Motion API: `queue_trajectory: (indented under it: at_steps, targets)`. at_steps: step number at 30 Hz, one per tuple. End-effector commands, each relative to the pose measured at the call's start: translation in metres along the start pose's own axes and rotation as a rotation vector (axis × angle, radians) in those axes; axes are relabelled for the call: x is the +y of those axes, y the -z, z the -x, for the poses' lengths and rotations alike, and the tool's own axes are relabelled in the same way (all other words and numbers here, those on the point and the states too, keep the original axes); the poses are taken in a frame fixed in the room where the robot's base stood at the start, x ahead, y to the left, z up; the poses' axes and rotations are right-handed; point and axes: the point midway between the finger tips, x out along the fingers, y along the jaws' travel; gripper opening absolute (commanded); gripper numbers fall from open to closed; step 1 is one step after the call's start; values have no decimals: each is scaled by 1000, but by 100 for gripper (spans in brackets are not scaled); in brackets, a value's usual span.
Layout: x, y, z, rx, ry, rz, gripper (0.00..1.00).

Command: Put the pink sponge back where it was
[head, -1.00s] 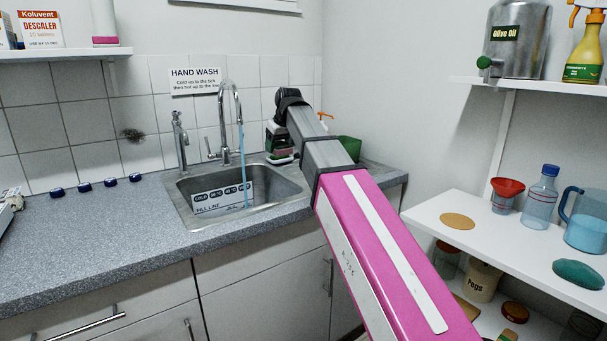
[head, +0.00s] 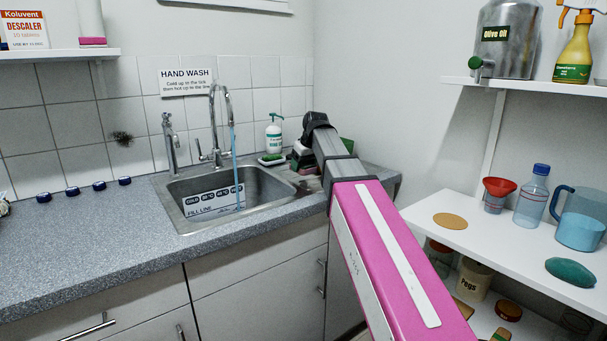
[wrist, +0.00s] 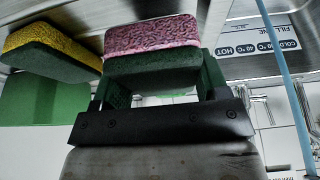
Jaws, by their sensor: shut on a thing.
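The pink sponge (wrist: 151,36) has a dark green scouring layer. In the wrist view it sits between the green fingers of my gripper (wrist: 160,68), which is shut on it. In the head view my gripper (head: 304,155) is at the counter right of the sink, partly hidden by my arm. The sponge is small and hard to make out there. I cannot tell whether it touches the counter. A yellow sponge with a dark green layer (wrist: 50,52) lies left of the pink one in the wrist view, a small gap apart.
The sink (head: 188,225) with running water is left of my gripper. A white soap bottle (head: 274,137) stands behind, with a small green-and-white item (head: 271,160) before it. A wall is close on the right. The counter left of the sink (head: 90,235) is mostly clear.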

Motion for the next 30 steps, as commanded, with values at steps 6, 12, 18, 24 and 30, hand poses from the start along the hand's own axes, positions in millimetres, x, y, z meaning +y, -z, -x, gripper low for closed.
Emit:
queue_trajectory:
  at_steps: [6, 12, 18, 24, 30]
  targets:
    - [-1, -12, -27, -2, 1, 0, 49]
    - [0, -13, -31, 1, -1, 0, 49]
    - [0, -14, -33, 0, -1, 0, 49]
    - [0, -14, -33, 1, -1, 0, 78]
    - [0, -13, -32, 1, -1, 0, 78]
